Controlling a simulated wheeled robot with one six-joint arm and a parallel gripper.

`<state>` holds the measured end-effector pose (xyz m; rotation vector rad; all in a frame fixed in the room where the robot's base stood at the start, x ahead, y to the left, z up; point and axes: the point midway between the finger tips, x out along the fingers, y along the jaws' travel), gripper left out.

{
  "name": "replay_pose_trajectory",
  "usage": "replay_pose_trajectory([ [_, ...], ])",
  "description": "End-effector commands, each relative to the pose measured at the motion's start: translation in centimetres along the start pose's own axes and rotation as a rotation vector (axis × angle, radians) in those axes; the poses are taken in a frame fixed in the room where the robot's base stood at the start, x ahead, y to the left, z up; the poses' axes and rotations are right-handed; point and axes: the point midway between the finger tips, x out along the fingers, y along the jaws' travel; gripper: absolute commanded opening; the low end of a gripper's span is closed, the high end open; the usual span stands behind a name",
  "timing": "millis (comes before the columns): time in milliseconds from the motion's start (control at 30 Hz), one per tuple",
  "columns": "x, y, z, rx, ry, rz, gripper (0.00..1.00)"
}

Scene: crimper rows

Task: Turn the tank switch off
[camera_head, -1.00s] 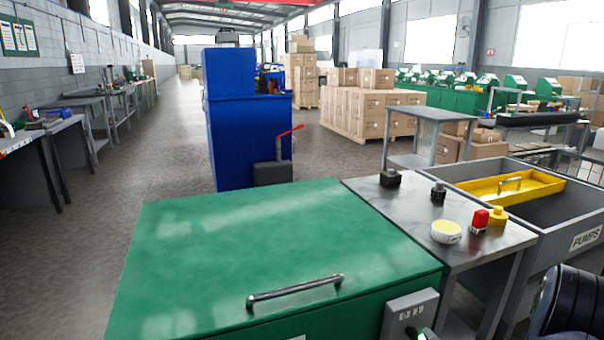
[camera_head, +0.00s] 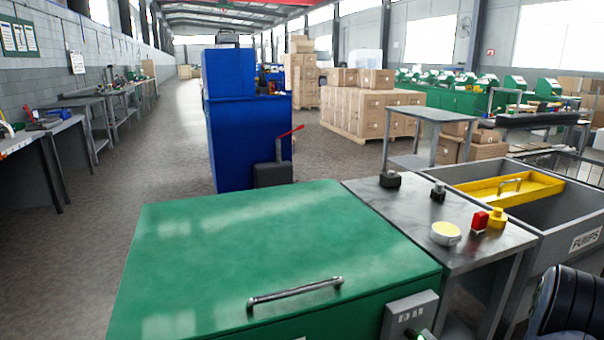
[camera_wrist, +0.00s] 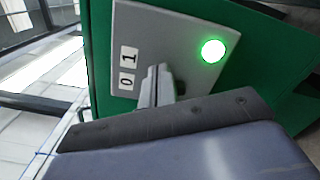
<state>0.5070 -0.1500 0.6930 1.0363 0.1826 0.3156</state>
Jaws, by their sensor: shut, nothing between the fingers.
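The green tank (camera_head: 250,240) with its closed lid and metal bar handle (camera_head: 295,291) fills the front of the head view. Its grey switch plate (camera_head: 403,314) is on the front face at lower right. In the wrist view the plate (camera_wrist: 180,32) carries the labels 0 and 1 and a lit green lamp (camera_wrist: 213,51). My gripper (camera_wrist: 160,76) is shut, with its fingers in front of the plate near the labels. A small dark part shows just right of the fingers. The switch lever is mostly hidden, so its position and any contact cannot be told.
A grey bin marked PUMPS (camera_head: 552,238) with a yellow tray (camera_head: 510,188) stands beyond. A blue cabinet (camera_head: 240,140) stands behind the tank.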

Motion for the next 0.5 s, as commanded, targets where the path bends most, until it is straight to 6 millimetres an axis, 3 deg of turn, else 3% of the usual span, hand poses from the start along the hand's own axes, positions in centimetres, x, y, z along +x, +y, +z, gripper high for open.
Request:
replay_pose_trajectory([
  [500,0.0,0.54,-0.05,-0.001,0.0,0.0,0.0],
])
